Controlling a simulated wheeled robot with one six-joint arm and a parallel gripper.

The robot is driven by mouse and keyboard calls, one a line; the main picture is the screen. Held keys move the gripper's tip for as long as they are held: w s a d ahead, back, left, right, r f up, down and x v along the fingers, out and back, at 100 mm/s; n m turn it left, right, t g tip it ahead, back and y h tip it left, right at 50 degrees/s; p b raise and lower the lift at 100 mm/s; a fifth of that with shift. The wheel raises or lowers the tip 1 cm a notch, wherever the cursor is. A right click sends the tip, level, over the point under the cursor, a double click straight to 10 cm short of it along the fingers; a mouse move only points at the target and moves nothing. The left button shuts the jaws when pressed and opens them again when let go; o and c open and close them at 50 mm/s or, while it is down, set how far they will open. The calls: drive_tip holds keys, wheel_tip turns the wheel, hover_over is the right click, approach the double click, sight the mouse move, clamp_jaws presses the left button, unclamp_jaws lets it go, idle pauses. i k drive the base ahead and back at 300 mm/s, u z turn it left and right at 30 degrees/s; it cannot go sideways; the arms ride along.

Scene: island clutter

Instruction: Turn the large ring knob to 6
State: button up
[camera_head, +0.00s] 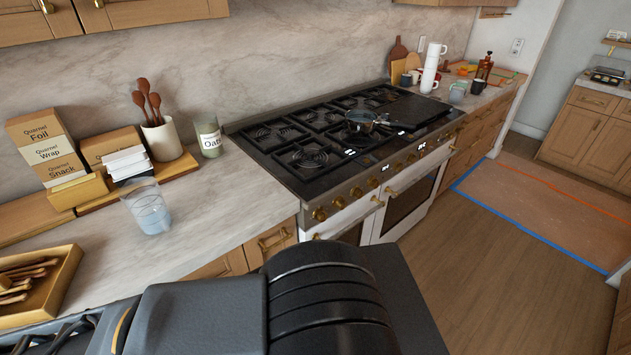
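A range stove (290,180) with a black cooktop stands along the marble wall, right of centre. A row of brass knobs (319,214) runs along its sloped front panel. The knobs are small in this view. I cannot tell which one is the large ring knob, and no numbers or pointer marks on them can be read. My black arm link fills the bottom middle of the view, in front of the stove and counter. My gripper is not in view.
A pan (362,121) sits on the cooktop. Left, the counter (215,215) holds a clear cup (148,207) of bluish liquid, a utensil crock (162,138), boxes (45,145) and a wooden tray (65,278). Oven handles (420,172) jut out below the knobs. The floor (510,260) at right is open.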

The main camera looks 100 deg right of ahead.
sight(359, 193)
drive_tip(key=u, duration=0.7)
drive_tip(key=k, duration=2.4)
drive_tip(key=z, duration=3.25)
drive_tip(key=i, duration=0.5)
drive_tip(key=z, duration=0.85)
drive_tip(key=k, duration=1.25)
drive_tip(key=u, duration=0.05)
